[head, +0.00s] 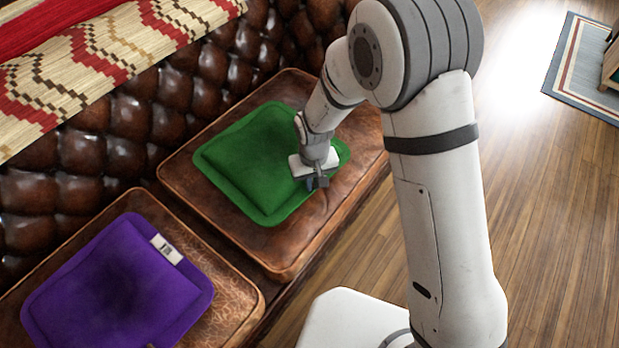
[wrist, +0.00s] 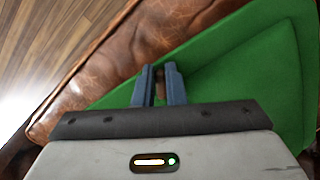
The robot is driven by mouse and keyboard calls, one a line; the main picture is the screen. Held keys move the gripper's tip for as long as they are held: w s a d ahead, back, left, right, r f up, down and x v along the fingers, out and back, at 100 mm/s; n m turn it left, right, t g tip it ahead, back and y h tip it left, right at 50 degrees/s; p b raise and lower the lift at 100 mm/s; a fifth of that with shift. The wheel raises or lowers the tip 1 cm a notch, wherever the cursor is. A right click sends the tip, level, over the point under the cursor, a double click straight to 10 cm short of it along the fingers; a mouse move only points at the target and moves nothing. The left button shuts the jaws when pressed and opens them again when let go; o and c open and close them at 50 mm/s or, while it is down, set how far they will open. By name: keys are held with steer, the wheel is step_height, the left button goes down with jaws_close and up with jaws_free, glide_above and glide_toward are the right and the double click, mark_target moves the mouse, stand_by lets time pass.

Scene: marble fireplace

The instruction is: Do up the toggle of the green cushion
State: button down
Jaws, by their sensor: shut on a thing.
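The green cushion (head: 250,160) lies flat on the brown leather sofa seat in the head view. It also shows in the wrist view (wrist: 235,75), reaching to the seat's edge. My gripper (head: 317,183) is over the cushion's right part, close to its front edge. In the wrist view my gripper (wrist: 160,80) has its two fingers close together, shut on a small brown piece (wrist: 160,86) between them, which looks like the toggle. Most of that piece is hidden by the fingers. I cannot see a loop, nor whether the piece is through one.
A purple cushion (head: 120,285) with a white label lies on the seat at lower left. The tufted sofa back (head: 120,115) rises behind, with a patterned throw (head: 95,65) over it. Wooden floor (head: 545,220) is open at right, with a rug (head: 580,70) beyond.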

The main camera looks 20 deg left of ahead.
steer(key=n, duration=0.4)
steer(key=n+p, duration=0.1)
steer(key=n, duration=0.1)
steer(key=shift+w+d, duration=0.25)
steer(key=shift+w, duration=0.1)
stand_by(0.4)
steer(key=c, duration=1.8)
jaws_free()
steer(key=shift+o, duration=0.2)
step_height(320, 180, up, 8)
steer(key=p, duration=0.2)
steer(key=shift+f, duration=0.1)
